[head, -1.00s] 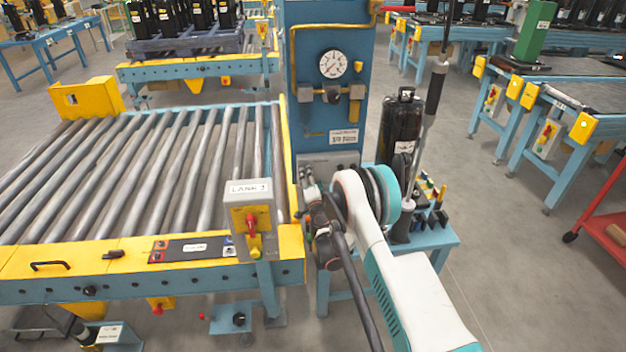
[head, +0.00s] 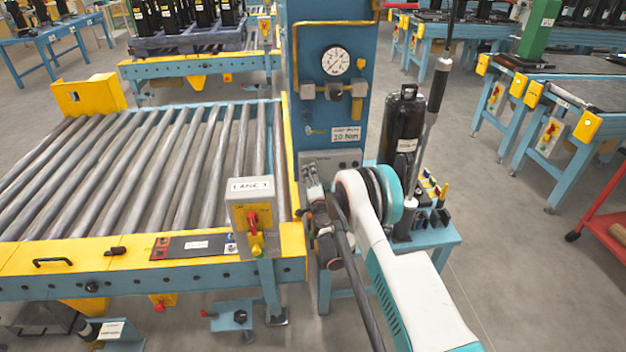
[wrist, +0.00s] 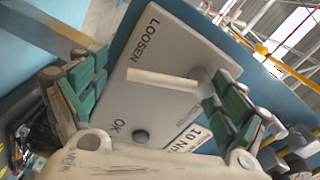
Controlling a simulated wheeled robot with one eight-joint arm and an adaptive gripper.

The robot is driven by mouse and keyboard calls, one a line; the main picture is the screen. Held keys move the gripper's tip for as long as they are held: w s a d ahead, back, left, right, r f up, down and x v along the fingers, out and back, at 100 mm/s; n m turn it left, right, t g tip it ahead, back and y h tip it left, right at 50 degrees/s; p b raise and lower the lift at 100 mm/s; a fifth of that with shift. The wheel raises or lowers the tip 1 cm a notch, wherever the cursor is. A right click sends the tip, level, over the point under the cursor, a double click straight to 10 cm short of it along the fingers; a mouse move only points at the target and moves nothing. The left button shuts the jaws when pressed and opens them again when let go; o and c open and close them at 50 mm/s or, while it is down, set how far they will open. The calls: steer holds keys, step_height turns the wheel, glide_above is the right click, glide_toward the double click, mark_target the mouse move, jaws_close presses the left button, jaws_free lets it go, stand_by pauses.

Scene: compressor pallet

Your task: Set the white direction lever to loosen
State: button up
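The white direction lever (wrist: 165,81) shows in the wrist view on a grey plate (wrist: 180,40). Its free end points left in that view, and its pivot end lies near the right finger. The plate reads LOOSEN along its upper left edge and OK lower down, beside a dark round knob (wrist: 141,136). My gripper (wrist: 160,78) is open, with green-padded fingers on either side of the lever. I cannot tell whether the right finger touches it. In the head view my gripper (head: 312,190) is at the blue column's grey panel (head: 335,160), and the lever is hidden.
The blue column (head: 300,110) carries a pressure gauge (head: 335,61) and a torque label (head: 346,135). A roller conveyor (head: 170,160) with a LANE 3 control box (head: 250,215) stands left. A small blue stand (head: 440,235) with tools and a black cylinder (head: 405,125) stands right.

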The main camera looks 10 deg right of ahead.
steer(key=shift+a+r, duration=0.1)
steer(key=shift+a, duration=0.1)
steer(key=shift+s, duration=0.2)
steer(key=s, duration=0.7)
